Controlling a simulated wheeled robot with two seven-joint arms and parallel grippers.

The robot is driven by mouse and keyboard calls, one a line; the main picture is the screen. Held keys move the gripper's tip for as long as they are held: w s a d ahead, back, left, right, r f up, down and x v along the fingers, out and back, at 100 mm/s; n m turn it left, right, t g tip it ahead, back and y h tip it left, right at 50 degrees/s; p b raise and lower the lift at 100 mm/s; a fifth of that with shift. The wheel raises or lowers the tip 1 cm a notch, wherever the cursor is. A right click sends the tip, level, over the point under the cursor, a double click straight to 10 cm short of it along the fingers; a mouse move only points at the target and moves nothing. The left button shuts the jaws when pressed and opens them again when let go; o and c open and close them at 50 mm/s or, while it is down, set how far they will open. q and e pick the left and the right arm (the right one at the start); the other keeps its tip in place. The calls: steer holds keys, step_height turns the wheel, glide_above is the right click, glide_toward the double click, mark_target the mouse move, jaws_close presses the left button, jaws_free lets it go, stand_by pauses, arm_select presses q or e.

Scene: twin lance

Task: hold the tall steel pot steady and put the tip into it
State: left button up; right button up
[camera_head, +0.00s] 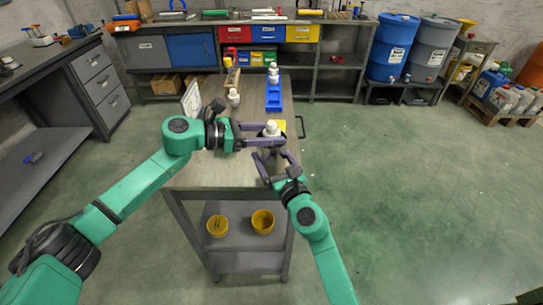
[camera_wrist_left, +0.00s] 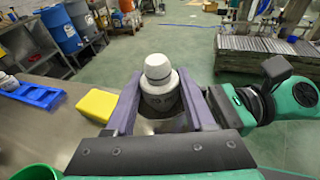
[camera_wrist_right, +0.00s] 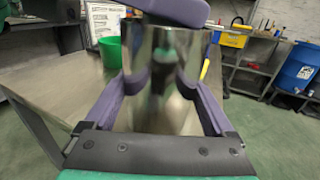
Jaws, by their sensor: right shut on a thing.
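The tall steel pot (camera_wrist_right: 160,90) stands between the fingers of my right gripper (camera_wrist_right: 163,85), which is shut on its wall. In the head view the pot is mostly hidden by my grippers. The tip (camera_wrist_left: 160,92), grey with a white rounded top, is upright over the pot's mouth; its lower end is hidden, so I cannot tell how deep it sits. It also shows in the head view (camera_head: 271,129). My left gripper (camera_wrist_left: 160,100) has a finger on each side of the tip and looks open, with little gap.
A yellow block (camera_wrist_left: 97,105) lies on the table beside the pot. A blue rack (camera_head: 273,98) with a white-topped piece and a white bottle (camera_head: 234,97) stand farther back. A green cup (camera_wrist_right: 110,52) is near the pot. Yellow cups (camera_head: 262,221) sit on the lower shelf.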

arm_select(q)
step_height(320, 180, down, 2)
steer(key=shift+s+a, duration=0.1)
steer(key=shift+a, duration=0.05)
arm_select(e)
steer(key=shift+a+r, duration=0.1)
steer(key=shift+r, duration=0.05)
arm_select(q)
steer(key=shift+a+r, duration=0.1)
steer(key=shift+a, duration=0.25)
arm_select(e)
steer(key=shift+w, duration=0.15)
arm_select(q)
steer(key=r+v, duration=0.2)
steer(key=v, duration=0.9)
arm_select(e)
steer(key=o, duration=1.1)
steer(key=shift+f, duration=0.2)
